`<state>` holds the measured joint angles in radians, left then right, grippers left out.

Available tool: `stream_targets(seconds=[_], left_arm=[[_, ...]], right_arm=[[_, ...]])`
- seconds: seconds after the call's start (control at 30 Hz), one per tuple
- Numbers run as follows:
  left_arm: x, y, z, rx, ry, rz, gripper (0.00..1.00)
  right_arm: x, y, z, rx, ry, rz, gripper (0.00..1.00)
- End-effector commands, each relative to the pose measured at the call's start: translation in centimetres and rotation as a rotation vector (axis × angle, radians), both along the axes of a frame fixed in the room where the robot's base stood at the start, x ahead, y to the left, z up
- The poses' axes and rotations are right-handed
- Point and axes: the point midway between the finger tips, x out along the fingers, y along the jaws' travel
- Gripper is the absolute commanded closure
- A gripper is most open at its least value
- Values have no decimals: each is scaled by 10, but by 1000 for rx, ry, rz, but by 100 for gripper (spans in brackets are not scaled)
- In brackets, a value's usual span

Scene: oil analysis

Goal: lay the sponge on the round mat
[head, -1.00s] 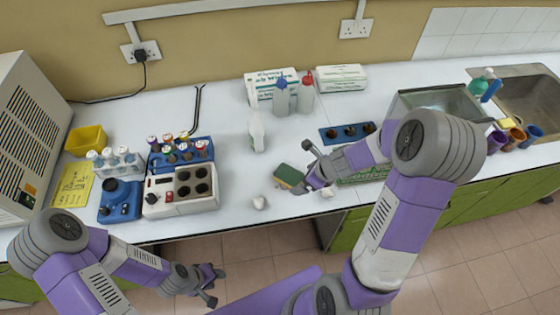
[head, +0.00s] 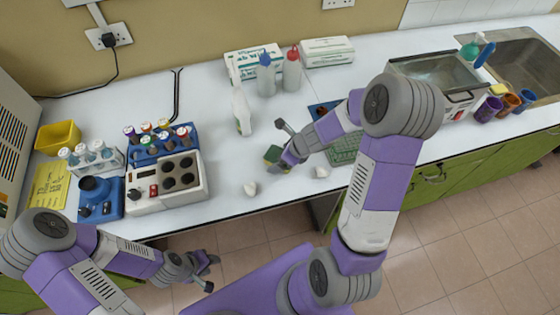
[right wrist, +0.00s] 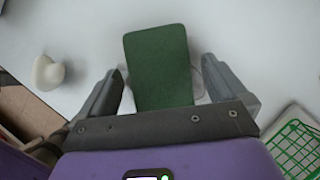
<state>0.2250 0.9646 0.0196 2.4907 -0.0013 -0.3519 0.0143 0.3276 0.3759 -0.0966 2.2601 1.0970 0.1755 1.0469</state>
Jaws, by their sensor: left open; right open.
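The green sponge (head: 273,154) lies on the white bench near its front edge, partly covered by my right gripper (head: 282,164) in the head view. In the right wrist view the sponge (right wrist: 157,65) shows its green face between the two open fingers of the right gripper (right wrist: 165,88), with gaps on both sides. My left gripper (head: 210,272) is open and empty, in front of the bench over the floor. I cannot make out the round mat for certain; a pale curved edge shows beside the sponge in the right wrist view, partly hidden.
White lumps sit on the bench at the front (head: 250,189) and right of the right gripper (head: 321,172). A green wire basket (head: 345,149) is to the right. A hotplate block (head: 168,184) is left. The bench between is clear.

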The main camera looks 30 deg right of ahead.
Motion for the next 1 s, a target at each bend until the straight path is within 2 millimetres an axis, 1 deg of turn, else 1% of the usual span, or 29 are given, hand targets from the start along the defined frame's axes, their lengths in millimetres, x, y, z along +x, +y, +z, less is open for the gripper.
stream_targets(seconds=[0.17,0.27,0.5,0.53,0.57,0.6,0.83,0.93,1.0], left_arm=[[0,0,1,0,0,0,57],[0,0,1,0,0,0,57],[0,0,1,0,0,0,57],[0,0,1,0,0,0,57],[0,0,1,0,0,0,57],[0,0,1,0,0,0,57],[0,0,3,0,0,0,57],[0,0,9,0,0,0,57],[0,0,17,0,0,0,57]], right_arm=[[0,0,1,-1,0,0,1],[0,0,1,-1,0,0,15],[0,0,1,-1,0,0,52],[0,0,1,-1,0,0,56],[0,0,1,-1,0,0,56],[0,0,1,-1,0,0,61],[0,0,3,-1,0,0,62],[0,0,11,-1,-2,0,62],[1,0,20,-1,-2,0,62]])
